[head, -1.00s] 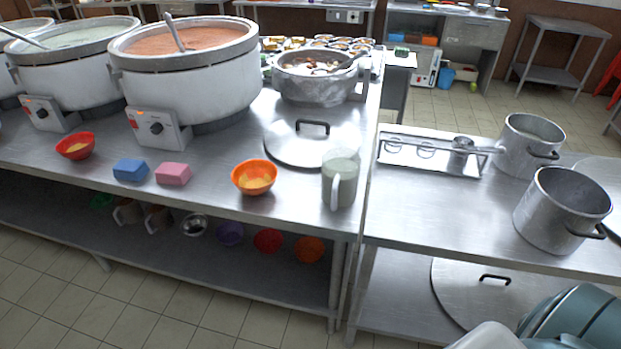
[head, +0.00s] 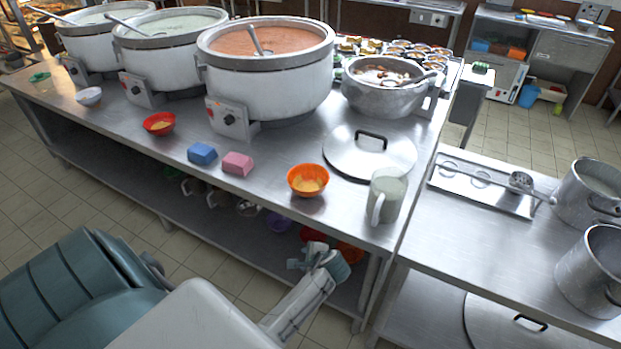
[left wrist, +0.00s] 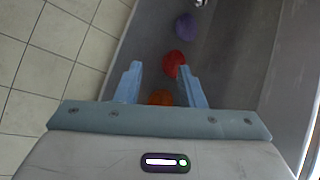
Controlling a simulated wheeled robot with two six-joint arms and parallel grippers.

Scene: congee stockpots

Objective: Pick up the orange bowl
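An orange bowl (head: 308,183) with yellow content stands upright on the steel counter, left of a grey-green jug. Another orange bowl (head: 349,252) is on the lower shelf, partly hidden behind my left gripper (head: 312,258). In the left wrist view, my left gripper (left wrist: 159,68) has its fingers apart and nothing between the tips. There an orange bowl (left wrist: 160,97) shows low between the fingers, partly cut off by the gripper body. A red bowl (left wrist: 174,60) and a purple bowl (left wrist: 186,23) lie beyond it. My right gripper is not in view.
The steel counter (head: 345,211) overhangs the lower shelf. On it are a pink block (head: 237,163), a blue block (head: 202,154), a jug (head: 386,196), a pot lid (head: 370,157) and large stockpots (head: 265,75). Tiled floor is free in front.

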